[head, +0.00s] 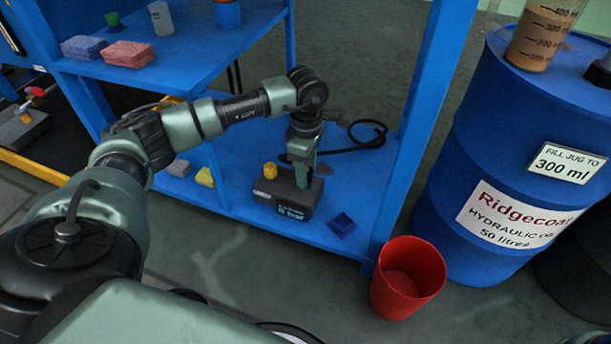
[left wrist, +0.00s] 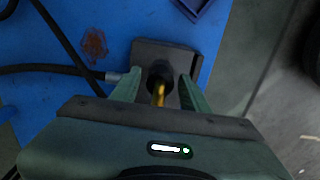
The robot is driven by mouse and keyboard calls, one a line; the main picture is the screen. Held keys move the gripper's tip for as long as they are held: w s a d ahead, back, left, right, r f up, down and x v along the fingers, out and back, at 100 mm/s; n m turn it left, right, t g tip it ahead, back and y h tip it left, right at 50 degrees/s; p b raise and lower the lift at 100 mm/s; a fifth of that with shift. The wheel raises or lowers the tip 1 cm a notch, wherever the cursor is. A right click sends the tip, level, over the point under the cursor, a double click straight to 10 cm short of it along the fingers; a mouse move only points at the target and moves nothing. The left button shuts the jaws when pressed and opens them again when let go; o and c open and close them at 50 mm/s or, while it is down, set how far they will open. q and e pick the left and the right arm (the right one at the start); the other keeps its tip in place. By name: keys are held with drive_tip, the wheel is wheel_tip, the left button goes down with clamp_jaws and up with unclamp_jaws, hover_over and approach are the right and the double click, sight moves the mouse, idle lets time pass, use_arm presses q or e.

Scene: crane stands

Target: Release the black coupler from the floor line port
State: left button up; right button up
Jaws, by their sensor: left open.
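My left gripper (head: 302,178) points down over the block's right part. In the left wrist view the block (left wrist: 190,58) lies under the open fingers (left wrist: 159,88). The black coupler (left wrist: 160,72) shows as a round dark part between the fingers, with a brass-coloured stem (left wrist: 158,96) beside it. I cannot tell whether the fingers touch it. My right gripper is out of view.
A black hose (head: 365,140) lies behind the block. A small dark blue tray (head: 341,224) is right of it. A blue post (head: 425,120), red bucket (head: 407,278) and blue drum (head: 510,150) stand right.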

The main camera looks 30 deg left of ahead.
use_arm(q)
clamp_jaws()
drive_tip(key=shift+r, duration=0.2)
drive_tip(key=shift+r+p, duration=2.35)
drive_tip(key=shift+p, duration=0.05)
